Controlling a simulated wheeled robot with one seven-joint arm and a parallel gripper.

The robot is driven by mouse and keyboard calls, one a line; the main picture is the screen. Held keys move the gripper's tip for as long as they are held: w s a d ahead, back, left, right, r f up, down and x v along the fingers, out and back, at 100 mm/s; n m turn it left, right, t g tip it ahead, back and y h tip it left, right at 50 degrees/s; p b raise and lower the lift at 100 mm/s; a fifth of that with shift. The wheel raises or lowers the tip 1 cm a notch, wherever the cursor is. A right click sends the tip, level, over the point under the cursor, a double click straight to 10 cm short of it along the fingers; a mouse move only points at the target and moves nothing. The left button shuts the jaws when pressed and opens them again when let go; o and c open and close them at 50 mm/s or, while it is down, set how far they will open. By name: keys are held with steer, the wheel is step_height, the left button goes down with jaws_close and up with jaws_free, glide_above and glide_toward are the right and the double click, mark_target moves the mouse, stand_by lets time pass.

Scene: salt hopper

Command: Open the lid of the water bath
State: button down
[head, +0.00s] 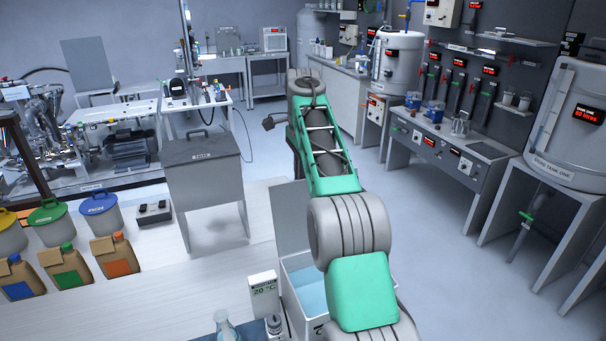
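The water bath is a white, open-topped box (290,266) at the lower middle, with pale blue water (311,290) inside. A grey panel that looks like its lid (290,215) stands upright at the bath's back edge, so part of the opening is uncovered. My green and grey arm reaches away over the bath and hides its right side and part of the panel. My gripper's fingers are not seen; the far end of the arm is well beyond the bath, and the forearm blocks what is below it.
A small white display box reading 20 °C (264,293) and a glass flask (226,327) stand left of the bath. Jugs (115,256) and lidded tubs (101,211) line the bench's left. A grey handled box (203,155) stands behind. Open floor lies right.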

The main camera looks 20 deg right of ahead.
steer(key=shift+w+f, duration=0.15)
steer(key=shift+w, duration=0.15)
steer(key=c, duration=1.8)
jaws_free()
steer(key=shift+w+a+f, duration=0.1)
steer(key=shift+o, duration=1.3)
steer(key=shift+w+f, duration=0.2)
steer(key=shift+w, duration=0.25)
steer(key=shift+s+r, duration=0.1)
steer(key=shift+r, duration=0.05)
steer(key=shift+r, duration=0.1)
steer(key=s+a+r+b, duration=0.2)
steer(key=s+r+b, duration=0.2)
steer(key=s+r, duration=0.8)
steer(key=shift+s+r+b, duration=0.3)
steer(key=shift+s+r, duration=0.1)
steer(key=shift+s, duration=0.65)
